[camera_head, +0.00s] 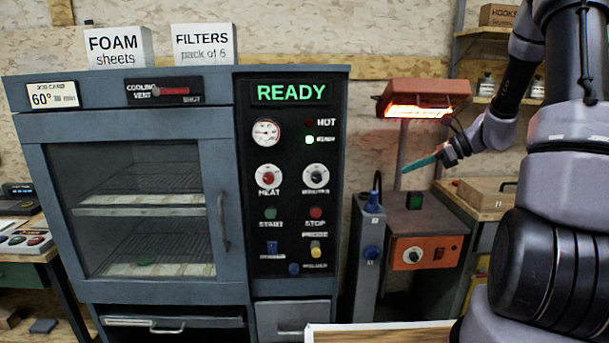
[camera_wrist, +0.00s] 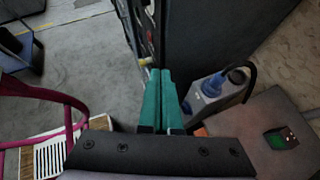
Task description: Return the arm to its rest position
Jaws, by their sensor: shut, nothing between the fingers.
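My arm (camera_head: 560,130) comes in from the right edge of the head view, raised and bent. My gripper (camera_head: 407,171) has teal fingers and hangs in the air, pointing left and slightly down, in front of the orange heater unit. In the wrist view the two teal fingers (camera_wrist: 161,82) lie together with nothing between them. The gripper is shut and appears apart from everything around it.
A grey oven cabinet (camera_head: 240,190) with a closed glass door and a lit READY sign stands left. An orange heater unit (camera_head: 428,252) with a glowing lamp (camera_head: 420,98) and a grey device with blue knobs (camera_head: 368,255) stand behind the gripper. Open floor (camera_wrist: 80,75) shows in the wrist view.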

